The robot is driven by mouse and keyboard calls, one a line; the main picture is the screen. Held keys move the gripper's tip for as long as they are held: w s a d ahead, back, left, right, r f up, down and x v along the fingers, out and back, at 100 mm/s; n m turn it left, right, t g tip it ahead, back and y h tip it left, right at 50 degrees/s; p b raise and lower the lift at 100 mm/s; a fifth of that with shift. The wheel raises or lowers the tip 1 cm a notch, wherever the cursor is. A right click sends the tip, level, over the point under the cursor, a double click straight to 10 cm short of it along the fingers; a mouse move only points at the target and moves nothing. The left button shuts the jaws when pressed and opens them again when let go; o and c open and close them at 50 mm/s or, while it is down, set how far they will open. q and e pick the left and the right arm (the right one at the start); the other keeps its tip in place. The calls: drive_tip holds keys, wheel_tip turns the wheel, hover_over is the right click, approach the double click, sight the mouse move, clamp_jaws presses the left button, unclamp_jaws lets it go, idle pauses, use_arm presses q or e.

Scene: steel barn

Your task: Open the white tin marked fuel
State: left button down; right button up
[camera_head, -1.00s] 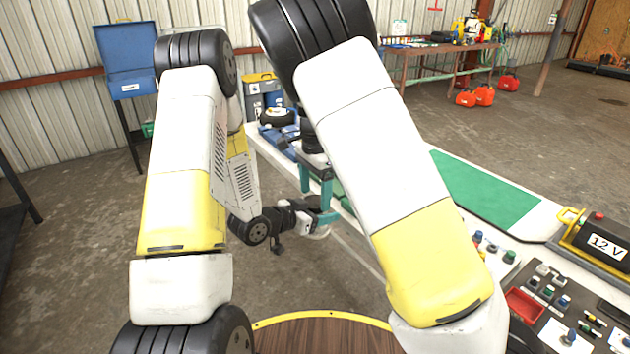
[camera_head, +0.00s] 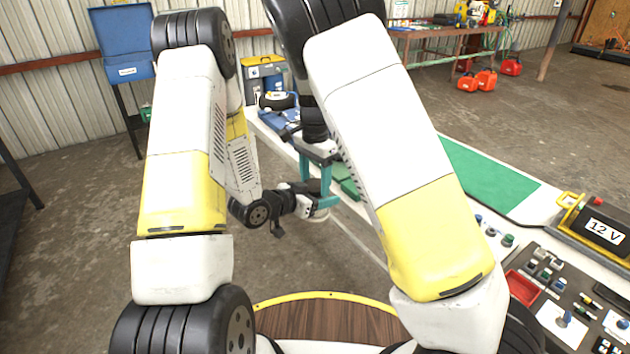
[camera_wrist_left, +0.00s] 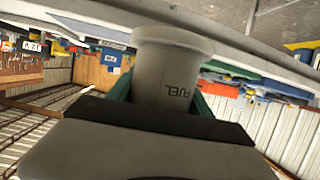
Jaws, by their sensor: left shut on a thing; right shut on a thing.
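The white tin (camera_wrist_left: 165,75) marked FUEL is between my left gripper's teal fingers (camera_wrist_left: 160,92) in the left wrist view. Its lettering is upside down there, and its wider end is at the top of that picture. In the head view only a small pale part of the tin (camera_head: 319,216) shows below my left gripper (camera_head: 325,204). My right gripper (camera_head: 316,184) points down from above, its teal fingers shut around the tin's upper end. Whether it grips a lid or the body is hidden by the fingers. The tin is held off the bench, beside its edge.
A white bench with a green mat (camera_head: 488,180) runs along the right. It carries a 12 V box (camera_head: 603,232), a red tray (camera_head: 523,290) and control knobs. A round wooden top (camera_head: 325,322) is in front. Open concrete floor lies at left.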

drive_tip(key=shift+n, duration=0.6)
drive_tip(key=o, duration=1.6)
drive_tip(key=shift+c, duration=0.2)
drive_tip(key=shift+r, duration=2.45)
drive_tip(key=shift+c, duration=0.5)
wheel_tip(320, 180, up, 3)
drive_tip(key=shift+n, duration=0.6)
drive_tip(key=shift+f, duration=3.9)
